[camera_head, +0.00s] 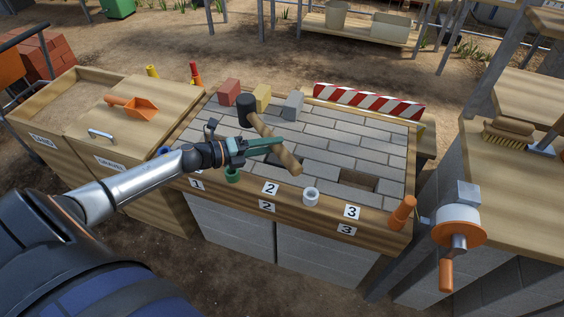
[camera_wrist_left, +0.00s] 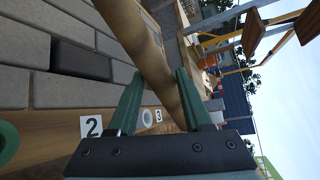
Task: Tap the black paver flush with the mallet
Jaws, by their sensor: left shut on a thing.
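My left gripper (camera_head: 272,147) is shut on the wooden handle of the mallet (camera_head: 288,157), above the paved table. The mallet's black head (camera_head: 246,110) points to the back left, and its handle runs down toward the front right. In the left wrist view the handle (camera_wrist_left: 150,50) passes between the green fingers (camera_wrist_left: 158,80). The black paver (camera_wrist_left: 80,60) lies among grey pavers near the label 2. The gripper and handle partly cover that area in the head view. I cannot tell how high the paver sits. My right gripper is not in view.
An open slot (camera_head: 358,181) lies in the paving near label 3. Red (camera_head: 229,93), yellow (camera_head: 262,97) and grey (camera_head: 292,106) blocks stand along the back edge by a striped barrier (camera_head: 368,101). A green ring (camera_head: 232,175) and a white ring (camera_head: 311,196) sit on the front rail.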

